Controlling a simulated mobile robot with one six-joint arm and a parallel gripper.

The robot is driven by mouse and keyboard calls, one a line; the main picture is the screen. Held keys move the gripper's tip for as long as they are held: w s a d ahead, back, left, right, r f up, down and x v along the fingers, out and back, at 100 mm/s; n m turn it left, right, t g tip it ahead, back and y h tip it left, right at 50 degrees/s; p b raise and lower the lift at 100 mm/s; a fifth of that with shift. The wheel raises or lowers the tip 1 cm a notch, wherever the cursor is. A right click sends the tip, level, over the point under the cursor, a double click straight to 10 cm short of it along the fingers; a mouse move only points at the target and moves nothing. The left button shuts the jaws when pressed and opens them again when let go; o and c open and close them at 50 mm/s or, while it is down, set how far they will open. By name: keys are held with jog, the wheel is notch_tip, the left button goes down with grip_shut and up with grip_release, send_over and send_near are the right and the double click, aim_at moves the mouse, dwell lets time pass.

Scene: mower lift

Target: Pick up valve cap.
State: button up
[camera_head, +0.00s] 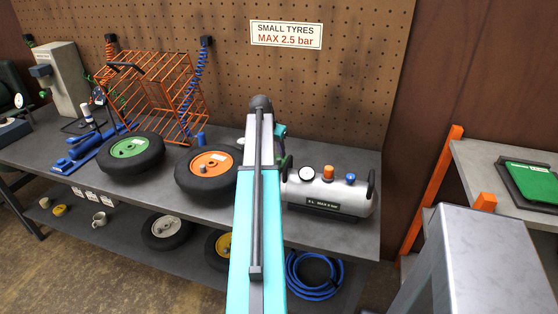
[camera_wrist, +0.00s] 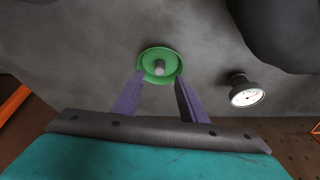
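In the wrist view a small grey round piece (camera_wrist: 159,68), which looks like the valve cap, sits in the middle of a shallow green dish (camera_wrist: 160,51) on the grey worktop. My gripper (camera_wrist: 160,80) is open, its two purple fingers spread apart, with the tips at the near left and right edges of the dish. Nothing is held between them. I cannot tell whether the tips touch the dish. In the head view my arm hides the gripper and the cap.
A white-faced gauge (camera_wrist: 246,94) stands right of the dish, with a large dark shape (camera_wrist: 280,30) behind it. The bench holds an orange-hubbed wheel (camera_head: 212,163), a green-hubbed wheel (camera_head: 130,147), a silver air tank (camera_head: 328,192) and an orange wire cage (camera_head: 155,85). A pegboard (camera_head: 360,50) closes the back.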

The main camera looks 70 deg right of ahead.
aim_at(279, 159)
jog(key=shift+p+x, duration=0.9)
jog(key=shift+x, duration=1.7)
jog(key=shift+c, duration=0.2)
grip_shut()
